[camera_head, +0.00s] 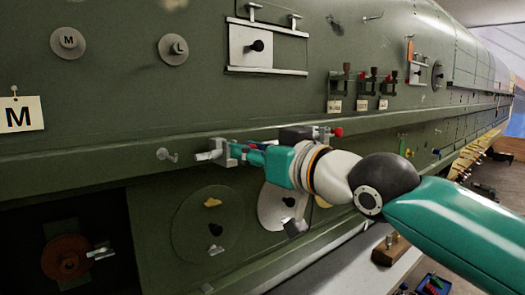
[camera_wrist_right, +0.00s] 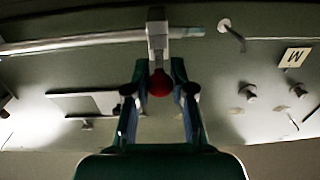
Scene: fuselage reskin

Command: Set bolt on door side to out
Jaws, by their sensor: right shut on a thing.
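A grey metal bolt (camera_head: 204,156) runs along the ledge of the green fuselage. In the right wrist view the bolt's rod (camera_wrist_right: 100,40) passes into a pale bracket (camera_wrist_right: 157,38), and a red knob (camera_wrist_right: 160,84) hangs below it. My right gripper (camera_head: 234,151) is at this bolt. In the wrist view its two fingers (camera_wrist_right: 160,92) stand on either side of the red knob, shut on it. My left gripper is not in view.
Another block with a red knob (camera_head: 338,132) sits on the ledge behind my right wrist. A small peg (camera_head: 166,155) juts out left of the bolt. Round panels (camera_head: 212,225) lie below the ledge. Several red-knobbed levers (camera_head: 374,72) are above right.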

